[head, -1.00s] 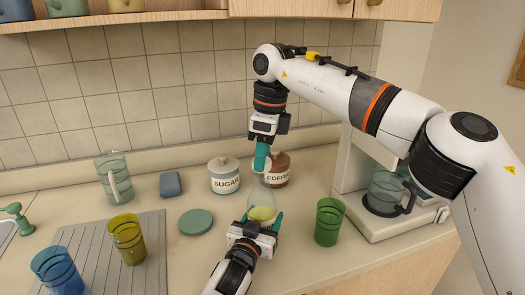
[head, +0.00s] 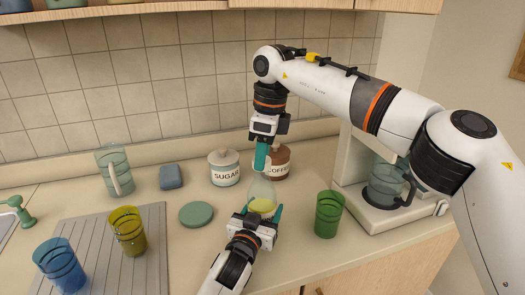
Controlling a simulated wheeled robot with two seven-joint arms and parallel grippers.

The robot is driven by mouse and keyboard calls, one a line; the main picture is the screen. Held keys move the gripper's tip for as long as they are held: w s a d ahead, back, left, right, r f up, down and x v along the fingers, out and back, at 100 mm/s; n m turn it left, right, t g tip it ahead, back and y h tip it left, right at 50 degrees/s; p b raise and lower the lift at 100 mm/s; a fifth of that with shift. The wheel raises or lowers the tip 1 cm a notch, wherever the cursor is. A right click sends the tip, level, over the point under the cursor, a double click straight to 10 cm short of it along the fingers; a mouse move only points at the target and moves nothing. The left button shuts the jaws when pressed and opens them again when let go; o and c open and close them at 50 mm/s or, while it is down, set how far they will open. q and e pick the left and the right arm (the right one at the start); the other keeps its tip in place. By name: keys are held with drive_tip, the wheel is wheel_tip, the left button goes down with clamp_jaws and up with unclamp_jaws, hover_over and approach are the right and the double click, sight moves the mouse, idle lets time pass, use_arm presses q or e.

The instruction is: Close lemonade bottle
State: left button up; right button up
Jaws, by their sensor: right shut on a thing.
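The clear lemonade bottle (head: 262,190) stands upright on the counter, with yellow lemonade (head: 262,205) low inside it. My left gripper (head: 261,213) comes from the front, its teal fingers on either side of the bottle's lower part. The frames do not show whether they press on it. My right gripper (head: 261,166) points down right at the bottle's top. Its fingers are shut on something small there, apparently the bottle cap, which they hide. I cannot tell whether the cap touches the neck.
A sugar jar (head: 224,166) and a partly hidden coffee jar (head: 280,162) stand behind. A green glass (head: 328,214) and coffee maker (head: 385,215) are right. A green disc (head: 196,215), blue block (head: 171,176), pitcher (head: 112,168), yellow glass (head: 127,231) and blue glass (head: 60,266) are left.

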drive_tip(key=shift+f, duration=0.55)
